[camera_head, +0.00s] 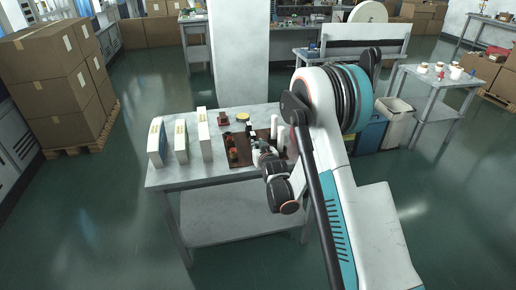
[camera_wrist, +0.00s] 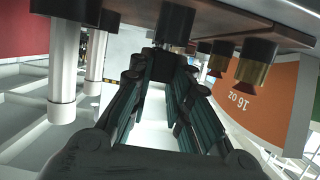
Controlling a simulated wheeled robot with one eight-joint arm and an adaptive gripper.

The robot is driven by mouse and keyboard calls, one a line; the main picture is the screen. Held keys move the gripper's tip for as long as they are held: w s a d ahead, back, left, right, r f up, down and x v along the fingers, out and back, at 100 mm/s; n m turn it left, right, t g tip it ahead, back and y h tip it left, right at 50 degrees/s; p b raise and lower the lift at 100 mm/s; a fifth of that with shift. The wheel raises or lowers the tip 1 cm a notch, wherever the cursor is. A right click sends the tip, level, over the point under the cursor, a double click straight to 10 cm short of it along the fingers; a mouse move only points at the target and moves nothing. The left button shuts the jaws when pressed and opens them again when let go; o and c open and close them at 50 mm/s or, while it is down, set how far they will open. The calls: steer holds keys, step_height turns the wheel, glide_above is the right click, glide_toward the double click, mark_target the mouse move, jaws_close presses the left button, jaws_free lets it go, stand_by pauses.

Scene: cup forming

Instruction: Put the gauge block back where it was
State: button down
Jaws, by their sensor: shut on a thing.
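My gripper (camera_head: 258,149) reaches over the brown tray (camera_head: 240,164) on the grey table (camera_head: 163,178). In the wrist view, which looks upside down, its dark jointed fingers (camera_wrist: 163,72) close around a small dark piece. I take this for the gauge block, though its outline is mostly hidden by the fingers. A dark upright part (camera_wrist: 176,24) of the tray set stands just beyond the fingertips. I cannot tell whether the held piece touches it or the tray. In the head view the piece is too small and covered to make out.
White posts (camera_wrist: 62,75) and brass-coloured parts (camera_wrist: 253,70) on dark bases stand close to either side of the fingers. Upright cartons (camera_head: 157,143) stand at the table's left. A small red-brown block (camera_head: 223,118) lies behind the tray. The table's front left is clear.

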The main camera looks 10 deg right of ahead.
steer(key=c, duration=1.5)
jaws_free()
steer(key=p+v, duration=0.1)
steer(key=v, duration=0.4)
steer(key=shift+s+r, duration=0.15)
steer(key=shift+s, duration=0.1)
steer(key=s+r+g, duration=0.4)
steer(key=s+r, duration=1.3)
steer(key=s+g, duration=0.1)
steer(key=s, duration=0.7)
steer(key=s+g, duration=0.1)
steer(key=s, duration=0.7)
steer(key=s+r+g, duration=0.1)
steer(key=s, duration=0.7)
steer(key=shift+s+a+r+g+b, duration=0.1)
steer(key=shift+s+a+g+b, duration=0.05)
steer(key=shift+g+b, duration=0.2)
